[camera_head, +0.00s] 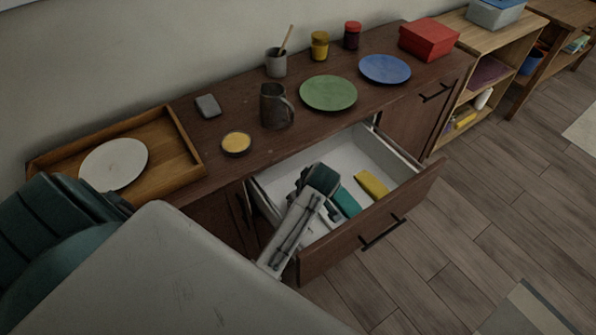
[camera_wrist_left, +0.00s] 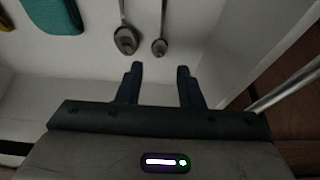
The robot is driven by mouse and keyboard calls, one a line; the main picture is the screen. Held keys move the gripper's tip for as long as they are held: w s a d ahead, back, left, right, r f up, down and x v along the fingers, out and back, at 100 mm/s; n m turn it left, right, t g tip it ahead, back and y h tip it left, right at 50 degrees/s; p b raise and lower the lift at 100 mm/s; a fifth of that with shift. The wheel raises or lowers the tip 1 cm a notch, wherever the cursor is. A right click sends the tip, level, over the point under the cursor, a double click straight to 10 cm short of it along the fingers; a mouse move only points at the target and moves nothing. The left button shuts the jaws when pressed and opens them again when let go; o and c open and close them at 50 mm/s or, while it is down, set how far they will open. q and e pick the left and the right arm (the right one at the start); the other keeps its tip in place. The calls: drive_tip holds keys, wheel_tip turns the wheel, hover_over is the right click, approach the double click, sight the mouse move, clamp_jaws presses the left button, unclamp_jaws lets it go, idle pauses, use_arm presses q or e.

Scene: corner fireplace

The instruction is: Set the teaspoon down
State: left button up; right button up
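The teaspoon (camera_wrist_left: 160,46), taken as the smaller of two metal spoons, lies on the pale drawer floor in the left wrist view. A larger spoon (camera_wrist_left: 125,40) lies to its left. My left gripper (camera_wrist_left: 158,72) is open, its dark fingers apart with nothing between them; the teaspoon's bowl is just beyond the tips. In the head view, my left arm reaches into the open drawer (camera_head: 367,229) and its fingertips are hidden. My right gripper is not in view.
The drawer also holds a teal item (camera_head: 346,202) and a yellow item (camera_head: 371,184). On the cabinet top (camera_head: 240,182) are a wooden tray (camera_head: 187,142), a metal mug (camera_head: 275,108), a yellow-filled dish (camera_head: 236,143), a green plate (camera_head: 328,93) and a blue plate (camera_head: 385,69).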

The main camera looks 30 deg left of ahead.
use_arm(q)
drive_tip(key=shift+v, duration=1.7)
